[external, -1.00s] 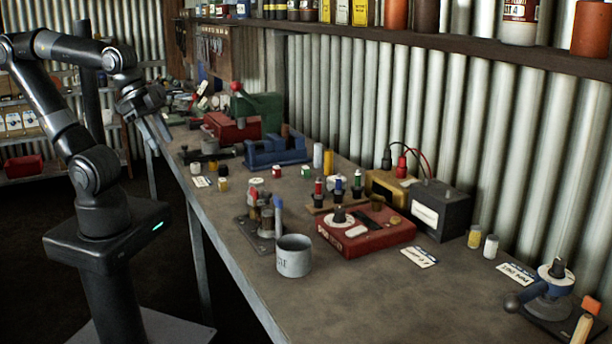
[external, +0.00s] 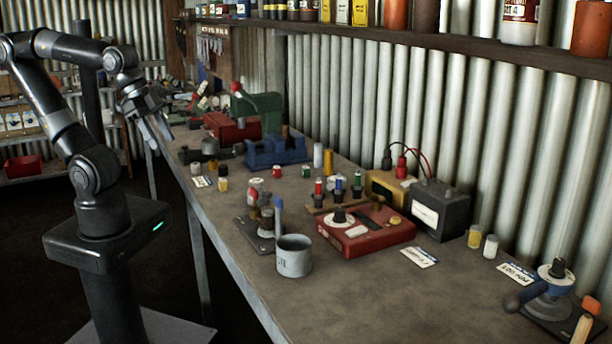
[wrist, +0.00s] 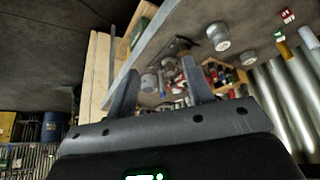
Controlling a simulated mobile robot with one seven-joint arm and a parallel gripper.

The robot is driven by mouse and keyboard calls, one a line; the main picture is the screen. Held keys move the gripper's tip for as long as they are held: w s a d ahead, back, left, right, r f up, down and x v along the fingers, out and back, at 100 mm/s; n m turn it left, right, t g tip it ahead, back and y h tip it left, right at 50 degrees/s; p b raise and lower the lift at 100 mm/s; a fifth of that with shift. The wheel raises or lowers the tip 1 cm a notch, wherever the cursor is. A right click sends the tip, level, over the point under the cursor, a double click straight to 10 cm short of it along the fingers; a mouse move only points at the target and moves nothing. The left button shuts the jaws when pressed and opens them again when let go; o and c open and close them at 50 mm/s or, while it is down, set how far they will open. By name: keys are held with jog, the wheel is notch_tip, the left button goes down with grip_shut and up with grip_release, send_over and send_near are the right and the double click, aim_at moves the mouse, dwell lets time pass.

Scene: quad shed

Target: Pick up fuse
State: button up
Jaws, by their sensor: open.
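Several small capped cylinders that look like fuses stand on the bench in the external view, but I cannot tell which one is the fuse.
A blue vise (external: 275,152), a grey mug (external: 294,257), a red instrument box (external: 367,232) and a dark meter (external: 440,210) stand on the workbench (external: 350,300). A corrugated wall and a shelf bound its back.

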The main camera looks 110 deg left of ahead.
jog(key=w+a+f+n+g, duration=0.3)
jog(key=w+a+n, duration=0.15)
jog(key=a, duration=0.45)
jog(key=n+g, duration=0.3)
jog(key=n, duration=0.1)
send_over(223, 179)
notch_tip(223, 179, down, 5)
jog(key=shift+a+f, duration=0.2)
jog(key=shift+f, duration=0.15)
notch_tip(223, 179, down, 5)
jog(key=shift+r, duration=0.2)
jog(key=f, duration=0.5)
jog(key=shift+d+f, duration=0.3)
jog(key=shift+d, duration=0.05)
grip_shut()
